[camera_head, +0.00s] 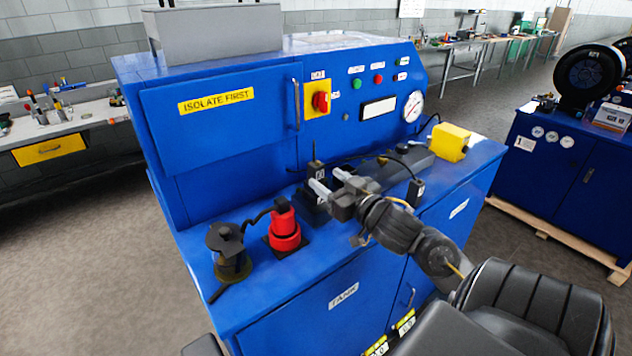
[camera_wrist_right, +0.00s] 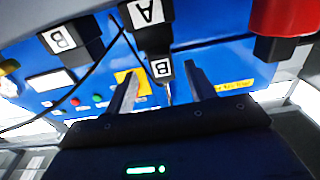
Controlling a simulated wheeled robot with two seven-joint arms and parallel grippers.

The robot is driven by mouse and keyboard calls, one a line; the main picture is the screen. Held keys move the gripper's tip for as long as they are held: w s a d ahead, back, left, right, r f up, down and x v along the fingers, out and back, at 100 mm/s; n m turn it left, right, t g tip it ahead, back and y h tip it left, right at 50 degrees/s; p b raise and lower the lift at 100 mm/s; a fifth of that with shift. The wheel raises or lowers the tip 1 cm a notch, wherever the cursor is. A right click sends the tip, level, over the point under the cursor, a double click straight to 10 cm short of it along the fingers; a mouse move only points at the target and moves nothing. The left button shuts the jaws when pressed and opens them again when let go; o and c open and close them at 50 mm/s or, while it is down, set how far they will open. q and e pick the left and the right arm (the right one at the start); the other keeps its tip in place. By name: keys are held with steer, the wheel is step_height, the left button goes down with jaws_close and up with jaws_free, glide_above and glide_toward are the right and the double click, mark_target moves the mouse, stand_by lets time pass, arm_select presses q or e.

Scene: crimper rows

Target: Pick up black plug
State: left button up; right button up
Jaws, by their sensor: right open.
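A black plug (camera_head: 415,193) with a white label and a thin black cable sits at the front of the blue bench, right of my right gripper. In the right wrist view, a black plug marked B (camera_wrist_right: 72,40) with a cable is at the upper left. My right gripper (camera_head: 330,181) is open over the bench. Its fingers reach toward a black fixture (camera_head: 314,207); in the wrist view the black fixture marked A and B (camera_wrist_right: 150,32) shows beyond and between the fingertips. I cannot tell whether they touch it. My left gripper is not in view.
A red connector (camera_head: 285,233) and a dark round fitting (camera_head: 228,255) stand left on the blue bench (camera_head: 300,280). A yellow block (camera_head: 451,142) is at the right. The cabinet with a red switch (camera_head: 321,102) and gauge (camera_head: 413,106) rises behind.

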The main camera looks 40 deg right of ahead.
mark_target(320, 172)
steer(key=shift+w+r, duration=0.1)
steer(key=shift+r, duration=0.05)
steer(key=w, duration=0.2)
steer(key=w+p, duration=0.1)
steer(key=w, duration=0.2)
steer(key=shift+d+r, duration=0.1)
steer(key=shift+d, duration=0.1)
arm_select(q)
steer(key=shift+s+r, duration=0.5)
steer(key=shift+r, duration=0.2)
arm_select(e)
steer(key=shift+c, duration=0.3)
steer(key=c, duration=1)
arm_select(q)
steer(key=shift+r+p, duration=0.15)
steer(key=shift+p, duration=0.2)
arm_select(e)
steer(key=shift+r, duration=0.1)
